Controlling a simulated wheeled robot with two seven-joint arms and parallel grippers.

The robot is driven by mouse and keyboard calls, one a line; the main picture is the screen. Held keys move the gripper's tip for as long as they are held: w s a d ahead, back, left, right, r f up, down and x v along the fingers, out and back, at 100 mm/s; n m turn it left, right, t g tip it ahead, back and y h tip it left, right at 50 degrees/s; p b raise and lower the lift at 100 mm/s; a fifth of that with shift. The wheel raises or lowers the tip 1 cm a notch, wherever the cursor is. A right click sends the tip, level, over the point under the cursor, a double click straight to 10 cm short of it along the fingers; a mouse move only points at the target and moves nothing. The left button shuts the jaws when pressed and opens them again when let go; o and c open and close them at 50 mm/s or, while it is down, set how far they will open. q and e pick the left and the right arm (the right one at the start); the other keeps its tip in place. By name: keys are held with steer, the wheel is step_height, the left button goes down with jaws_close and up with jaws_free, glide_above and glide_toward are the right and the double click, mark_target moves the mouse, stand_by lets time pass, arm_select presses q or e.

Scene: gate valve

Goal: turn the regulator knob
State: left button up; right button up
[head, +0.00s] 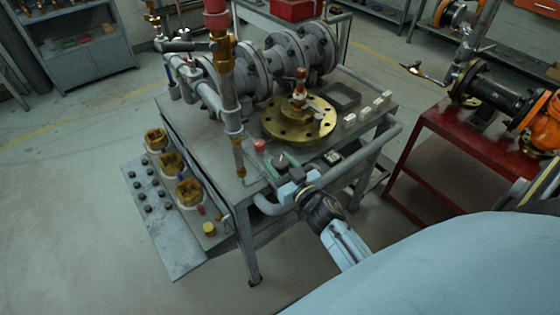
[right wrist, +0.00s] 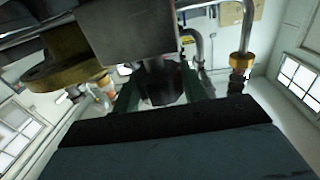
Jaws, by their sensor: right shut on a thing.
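The regulator knob (head: 280,161), a small dark round piece, is at the front edge of the grey workbench, below the brass flange. My right gripper (head: 289,174) reaches it from the lower right, and its fingers are at the knob. In the right wrist view the gripper (right wrist: 161,88) is shut on a dark cylindrical piece between its fingers, which looks like the knob (right wrist: 160,80). The fingers hide part of the knob, so its turn angle cannot be told. My left gripper is not in view.
The grey workbench (head: 222,150) carries a brass flange (head: 285,128), a red knob (head: 260,145), large grey pipe flanges (head: 285,57) and an upright pipe (head: 228,90). A bent handrail (head: 345,160) runs close to my right wrist. A red stand (head: 470,146) is at right.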

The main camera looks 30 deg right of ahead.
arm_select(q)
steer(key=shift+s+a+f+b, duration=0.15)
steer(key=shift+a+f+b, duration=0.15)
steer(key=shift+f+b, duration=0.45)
arm_select(e)
steer(key=shift+f+m+h, duration=0.1)
steer(key=shift+m+h, duration=1.2)
steer(key=shift+h, duration=0.6)
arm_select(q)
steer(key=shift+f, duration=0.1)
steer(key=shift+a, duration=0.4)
arm_select(e)
steer(key=shift+g+h, duration=0.3)
steer(key=o, duration=1)
steer(key=shift+c, duration=0.2)
